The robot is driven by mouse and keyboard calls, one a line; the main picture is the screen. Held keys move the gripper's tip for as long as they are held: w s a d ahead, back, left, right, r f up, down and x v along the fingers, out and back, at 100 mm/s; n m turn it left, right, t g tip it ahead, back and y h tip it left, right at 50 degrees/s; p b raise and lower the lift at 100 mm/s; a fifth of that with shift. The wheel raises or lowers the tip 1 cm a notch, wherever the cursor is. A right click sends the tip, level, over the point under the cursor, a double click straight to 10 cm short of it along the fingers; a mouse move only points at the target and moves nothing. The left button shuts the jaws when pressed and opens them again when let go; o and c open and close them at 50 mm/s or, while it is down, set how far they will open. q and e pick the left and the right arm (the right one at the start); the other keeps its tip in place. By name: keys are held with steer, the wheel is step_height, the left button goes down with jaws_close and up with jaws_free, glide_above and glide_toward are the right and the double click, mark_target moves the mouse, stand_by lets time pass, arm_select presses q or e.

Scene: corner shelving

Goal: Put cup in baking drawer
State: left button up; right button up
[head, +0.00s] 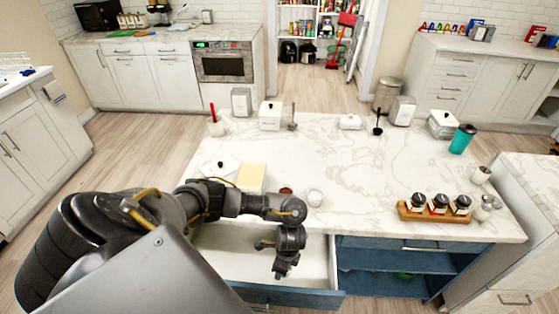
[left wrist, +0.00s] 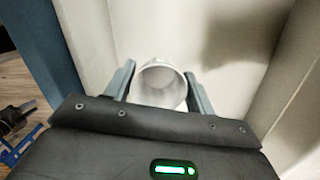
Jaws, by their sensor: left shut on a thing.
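A white round cup (left wrist: 160,86) is between the two fingers of my left gripper (left wrist: 160,88) in the left wrist view, its round rim facing the camera. The fingers are shut on its sides. In the head view my left gripper (head: 283,265) points down over the open drawer (head: 215,238), which has a pale interior and a blue front. I cannot make out the cup there. The pale drawer interior (left wrist: 225,40) fills most of the left wrist view behind the cup. I cannot tell if the cup touches the drawer floor. My right gripper is not in view.
The marble island top (head: 350,160) is above the drawer. Open blue shelves (head: 385,260) are beside the drawer. The island's middle is largely clear.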

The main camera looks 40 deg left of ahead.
arm_select(q)
steer(key=shift+f+b, duration=0.45)
steer(key=shift+f, duration=1.5)
steer(key=shift+f, duration=0.15)
steer(key=o, duration=1)
steer(key=shift+o, duration=0.2)
steer(key=r+p, duration=0.1)
steer(key=r, duration=0.3)
steer(key=d+r+p, duration=0.1)
steer(key=r+p, duration=0.1)
steer(key=r, duration=0.2)
steer(key=r+p, duration=0.2)
steer(key=r, duration=0.2)
steer(key=shift+w+d+r, duration=0.15)
steer(key=shift+w, duration=0.2)
steer(key=shift+d, duration=0.1)
